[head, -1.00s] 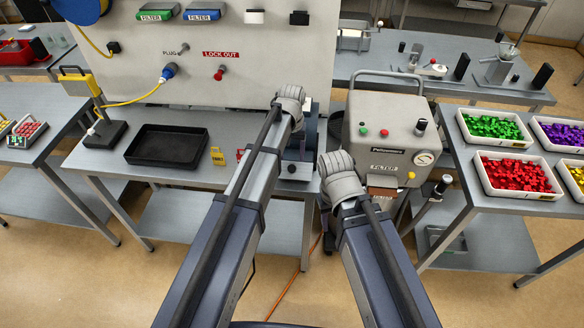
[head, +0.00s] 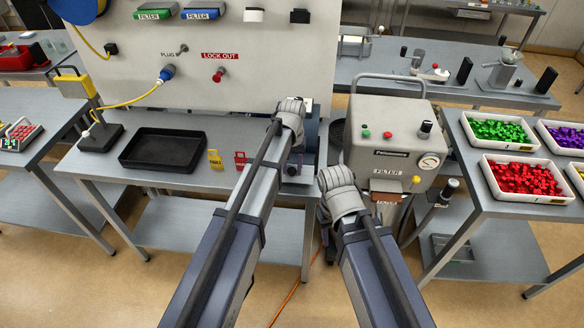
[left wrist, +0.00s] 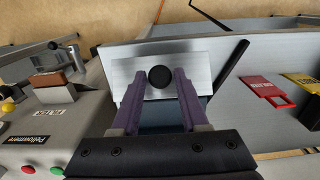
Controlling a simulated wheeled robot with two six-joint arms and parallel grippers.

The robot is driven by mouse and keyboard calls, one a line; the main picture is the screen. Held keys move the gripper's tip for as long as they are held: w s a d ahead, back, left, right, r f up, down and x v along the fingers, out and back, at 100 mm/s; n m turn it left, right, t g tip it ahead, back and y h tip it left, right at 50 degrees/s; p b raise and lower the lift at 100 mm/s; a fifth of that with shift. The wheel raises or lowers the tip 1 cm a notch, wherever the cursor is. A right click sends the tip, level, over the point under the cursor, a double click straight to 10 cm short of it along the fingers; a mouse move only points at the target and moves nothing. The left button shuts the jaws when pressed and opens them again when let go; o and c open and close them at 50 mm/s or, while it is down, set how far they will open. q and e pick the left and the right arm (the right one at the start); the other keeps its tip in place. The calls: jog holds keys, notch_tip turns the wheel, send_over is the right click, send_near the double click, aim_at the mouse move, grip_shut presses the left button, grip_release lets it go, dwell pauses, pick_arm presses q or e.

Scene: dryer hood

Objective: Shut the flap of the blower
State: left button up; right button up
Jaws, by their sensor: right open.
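The blower (head: 308,155) is a blue-grey device on the bench, mostly hidden behind my left arm in the head view. The left wrist view shows its bright metal flap (left wrist: 190,75) with a round black knob (left wrist: 160,77). I cannot tell the flap's exact angle. My right gripper (head: 328,245) is open, low in front of the bench, left of the grey filter machine; its fingers are mostly hidden.
The grey filter machine (head: 392,130) with a gauge stands right of the blower. A black tray (head: 162,150), a yellow tag (head: 215,160) and a red tag (head: 240,160) are to the left. Part bins (head: 520,185) fill the right table. An orange cable crosses the floor.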

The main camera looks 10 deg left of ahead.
aim_at(292, 177)
pick_arm(q)
grip_shut()
jog(key=shift+s+f, duration=0.1)
jog(key=shift+s+f+t+b, duration=0.2)
jog(key=shift+t+b, duration=0.15)
jog(key=shift+t, duration=0.15)
jog(key=shift+s+f+t+b, duration=0.25)
jog(key=shift+f+t+b, duration=0.15)
jog(key=shift+t+b, duration=0.35)
notch_tip(292, 177, down, 3)
jog(key=t+b, duration=0.7)
jog(key=b, duration=0.2)
jog(key=shift+w+b, duration=0.15)
jog(key=shift+b, duration=0.15)
jog(key=shift+w+t+b, duration=0.2)
jog(key=shift+t+b, duration=0.55)
jog(key=shift+b, duration=0.35)
